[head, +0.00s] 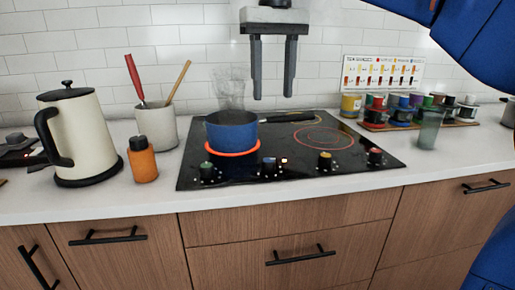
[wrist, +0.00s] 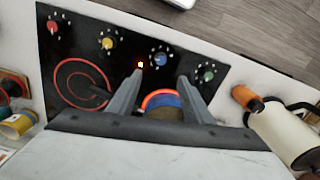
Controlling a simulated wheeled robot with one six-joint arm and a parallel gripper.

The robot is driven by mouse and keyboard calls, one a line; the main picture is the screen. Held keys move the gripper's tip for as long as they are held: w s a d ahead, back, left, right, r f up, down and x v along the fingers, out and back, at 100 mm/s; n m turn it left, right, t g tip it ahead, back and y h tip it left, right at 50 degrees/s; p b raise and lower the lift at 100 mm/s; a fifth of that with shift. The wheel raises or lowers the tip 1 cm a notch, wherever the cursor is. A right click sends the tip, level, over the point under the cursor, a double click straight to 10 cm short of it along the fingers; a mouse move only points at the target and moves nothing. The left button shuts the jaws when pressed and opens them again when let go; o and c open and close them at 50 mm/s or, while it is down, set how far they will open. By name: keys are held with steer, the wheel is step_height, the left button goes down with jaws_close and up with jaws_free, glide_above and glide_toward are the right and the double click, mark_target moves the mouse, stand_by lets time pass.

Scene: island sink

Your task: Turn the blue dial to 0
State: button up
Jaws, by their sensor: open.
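The blue dial (head: 268,163) is on the front strip of the black cooktop (head: 300,165), second from the left. It also shows in the wrist view (wrist: 161,58), ringed by white marks. Its exact pointer setting is too small to read. My gripper (head: 272,97) is open and empty, pointing down well above the cooktop. In the wrist view, its two fingertips (wrist: 160,76) lie either side of the blue dial's line, apart from it. A small red light glows beside this dial.
A blue pot (head: 232,132) stands on a glowing orange ring. Green (head: 207,170), yellow (head: 325,160) and red (head: 375,156) dials share the strip. A kettle (head: 85,135), orange bottle (head: 142,160) and utensil crock (head: 150,125) stand left; several jars are right.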

glide_toward(269, 160)
step_height(269, 160, down, 9)
steer(key=shift+r, duration=0.15)
stand_by(0.5)
steer(key=shift+c, duration=0.4)
steer(key=c, duration=1)
